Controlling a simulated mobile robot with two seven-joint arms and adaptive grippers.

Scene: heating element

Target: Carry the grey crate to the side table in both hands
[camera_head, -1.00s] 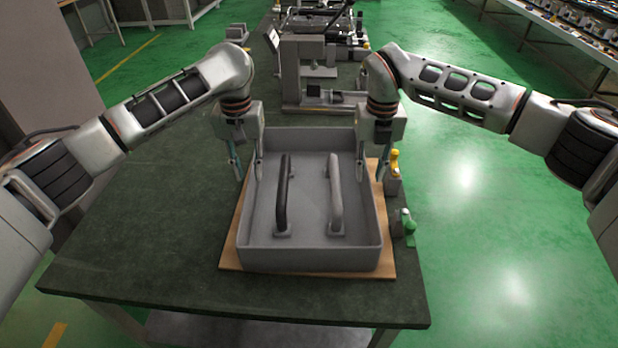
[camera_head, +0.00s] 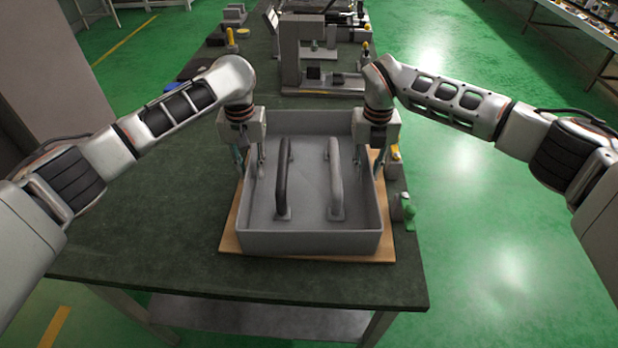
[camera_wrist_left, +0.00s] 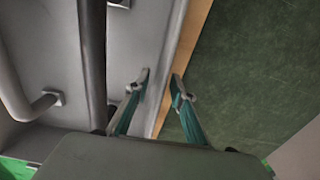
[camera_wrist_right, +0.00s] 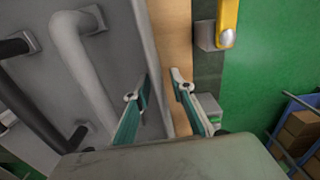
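The open grey crate (camera_head: 310,243) rests on a wooden board (camera_head: 228,243) on the dark green-topped table (camera_head: 140,235). Inside it stand a dark handle (camera_head: 283,180) and a lighter grey handle (camera_head: 336,182). My left gripper (camera_head: 250,165) is open at the crate's left wall; in the left wrist view its fingers (camera_wrist_left: 160,82) are apart, one on each side of the wall. My right gripper (camera_head: 370,165) is open at the right wall; its fingers (camera_wrist_right: 160,82) likewise straddle that wall. I cannot tell which surface is the side table.
A yellow-topped item (camera_head: 395,152) and a green item (camera_head: 407,208) stand close to the crate's right side. A grey machine (camera_head: 290,75) is behind the crate. Green floor (camera_head: 490,220) is clear on the right; a shelf (camera_head: 570,20) stands far right.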

